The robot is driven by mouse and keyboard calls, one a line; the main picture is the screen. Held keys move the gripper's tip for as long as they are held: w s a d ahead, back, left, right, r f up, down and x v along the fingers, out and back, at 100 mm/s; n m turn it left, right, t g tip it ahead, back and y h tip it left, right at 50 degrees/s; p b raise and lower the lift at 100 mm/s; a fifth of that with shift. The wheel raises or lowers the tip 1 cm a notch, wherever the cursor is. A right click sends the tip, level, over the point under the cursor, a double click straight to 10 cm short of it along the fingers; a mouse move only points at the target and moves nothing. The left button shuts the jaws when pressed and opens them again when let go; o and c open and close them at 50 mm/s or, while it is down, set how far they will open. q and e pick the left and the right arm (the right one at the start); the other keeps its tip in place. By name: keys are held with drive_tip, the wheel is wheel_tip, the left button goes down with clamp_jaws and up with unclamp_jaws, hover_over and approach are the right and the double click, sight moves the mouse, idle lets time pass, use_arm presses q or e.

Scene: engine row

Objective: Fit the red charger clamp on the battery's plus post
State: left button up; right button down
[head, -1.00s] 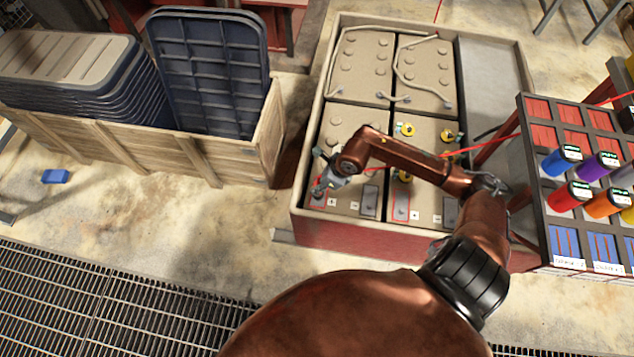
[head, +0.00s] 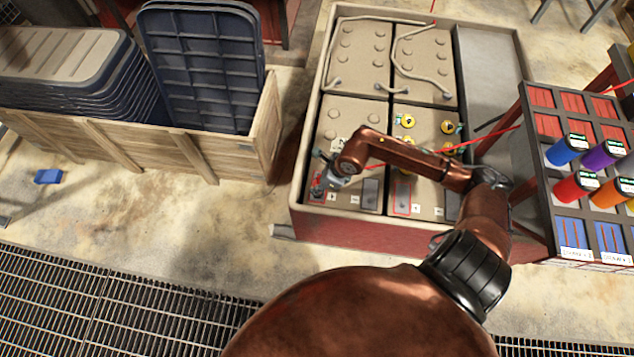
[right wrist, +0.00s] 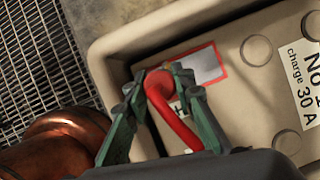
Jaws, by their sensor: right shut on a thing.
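My right gripper (head: 323,182) hangs over the front-left corner of the front-left tan battery (head: 355,112). In the right wrist view its green fingers (right wrist: 160,90) are shut on the red clamp (right wrist: 172,118), whose rounded end shows between the fingertips. A grey plate with a red outline (right wrist: 203,62) lies on the battery top (right wrist: 262,85), just beyond the fingertips. The clamp covers part of that area, and I cannot make out the plus post or whether the clamp touches it. My left gripper is not in view.
The batteries sit in a raised-rim tray (head: 297,172). A thin red cable (head: 490,136) runs right from my arm. A rack (head: 540,210) with coloured cylinders stands at right, and a wooden crate (head: 150,150) with dark blue lids at left.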

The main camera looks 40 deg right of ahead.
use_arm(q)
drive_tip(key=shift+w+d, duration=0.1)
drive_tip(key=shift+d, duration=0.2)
use_arm(e)
drive_tip(key=c, duration=1.6)
unclamp_jaws()
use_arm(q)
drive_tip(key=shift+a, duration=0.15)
use_arm(e)
drive_tip(key=v, duration=1.2)
